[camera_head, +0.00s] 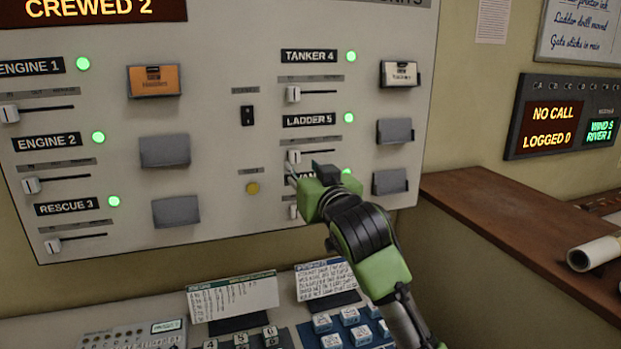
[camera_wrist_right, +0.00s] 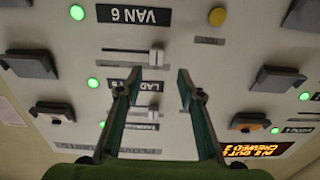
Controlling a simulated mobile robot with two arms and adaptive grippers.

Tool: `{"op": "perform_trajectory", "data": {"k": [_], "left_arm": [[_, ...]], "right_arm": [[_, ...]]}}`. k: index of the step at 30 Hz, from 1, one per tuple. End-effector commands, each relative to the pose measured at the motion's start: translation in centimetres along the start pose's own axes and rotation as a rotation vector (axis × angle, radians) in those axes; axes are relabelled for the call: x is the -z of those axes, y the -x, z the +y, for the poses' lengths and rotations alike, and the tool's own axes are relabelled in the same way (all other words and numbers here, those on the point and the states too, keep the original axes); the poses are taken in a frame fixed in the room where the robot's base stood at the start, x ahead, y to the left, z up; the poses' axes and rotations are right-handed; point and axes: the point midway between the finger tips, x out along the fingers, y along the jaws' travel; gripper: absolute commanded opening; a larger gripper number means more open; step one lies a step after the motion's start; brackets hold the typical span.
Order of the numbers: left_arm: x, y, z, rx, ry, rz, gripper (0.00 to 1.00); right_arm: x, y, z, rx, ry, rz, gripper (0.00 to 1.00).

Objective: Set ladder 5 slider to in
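The ladder 5 slider (camera_head: 294,156) is a small white knob at the left end of its dark slot, under the LADDER 5 label (camera_head: 308,120) with its green light. In the right wrist view, which is upside down, the slider (camera_wrist_right: 156,57) sits between the VAN 6 label and the partly hidden LADDER 5 label. My right gripper (camera_head: 301,173) is just below the knob in the head view and covers part of the VAN 6 row. In the wrist view its fingers (camera_wrist_right: 158,76) are apart and empty, with the knob slightly beyond the gap between the tips. My left gripper is not in view.
The tanker 4 slider (camera_head: 293,94) is above, also at the left. A yellow button (camera_head: 252,188) and dark switch (camera_head: 247,115) lie left of my gripper. Grey card holders (camera_head: 391,182) are on the right. A brown wooden ledge (camera_head: 500,225) stands right of the panel.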

Motion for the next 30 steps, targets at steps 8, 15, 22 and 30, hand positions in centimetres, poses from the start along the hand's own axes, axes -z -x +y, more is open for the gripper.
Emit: {"op": "perform_trajectory", "data": {"k": [8,15,22,30], "left_arm": [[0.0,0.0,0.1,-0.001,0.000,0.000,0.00],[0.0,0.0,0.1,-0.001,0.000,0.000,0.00],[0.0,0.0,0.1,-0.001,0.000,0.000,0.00],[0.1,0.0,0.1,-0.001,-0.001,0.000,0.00]], "right_arm": [[0.0,3.8,-0.1,0.001,-0.001,0.000,0.35],[-0.1,4.8,-0.1,0.001,-0.001,-0.001,0.35],[-0.1,4.8,-0.1,0.001,-0.001,-0.001,0.35],[-8.1,6.5,1.9,-0.030,-0.030,-0.136,0.35]]}}
